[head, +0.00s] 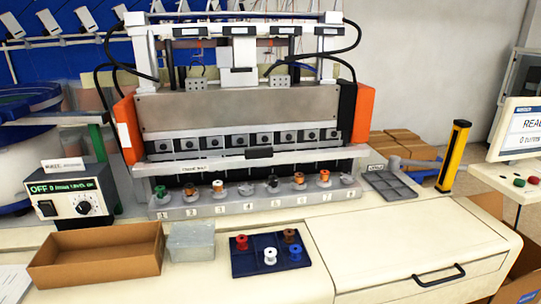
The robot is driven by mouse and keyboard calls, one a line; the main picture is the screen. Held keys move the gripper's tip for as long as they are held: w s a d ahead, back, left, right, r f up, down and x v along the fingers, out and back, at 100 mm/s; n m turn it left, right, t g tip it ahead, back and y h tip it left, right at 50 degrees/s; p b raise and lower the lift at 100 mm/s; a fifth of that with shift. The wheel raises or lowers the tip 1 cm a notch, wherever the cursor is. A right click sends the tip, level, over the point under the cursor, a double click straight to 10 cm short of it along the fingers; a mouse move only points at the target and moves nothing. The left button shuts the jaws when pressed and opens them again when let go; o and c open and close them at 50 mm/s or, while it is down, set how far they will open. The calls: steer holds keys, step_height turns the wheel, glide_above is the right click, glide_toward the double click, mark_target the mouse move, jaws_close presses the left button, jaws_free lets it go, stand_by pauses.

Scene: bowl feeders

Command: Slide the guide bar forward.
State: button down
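The guide bar (310,155) is a long pale bar running across the front of the machine, above the row of numbered stations. A short black handle (259,153) sits at its middle, and a small label (193,169), too small to read surely, is at its left. Dark gaps show below the bar. The numbered rail (255,203) lies in front of and below the bar, with several small spools and pegs on it. My gripper is not in view.
An open cardboard box (95,262), a clear container (190,241) and a dark blue tray (247,267) with several spools stand on the front counter. A grey divided tray (390,186) and a yellow post (453,155) stand right. Bare counter lies right of the blue tray.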

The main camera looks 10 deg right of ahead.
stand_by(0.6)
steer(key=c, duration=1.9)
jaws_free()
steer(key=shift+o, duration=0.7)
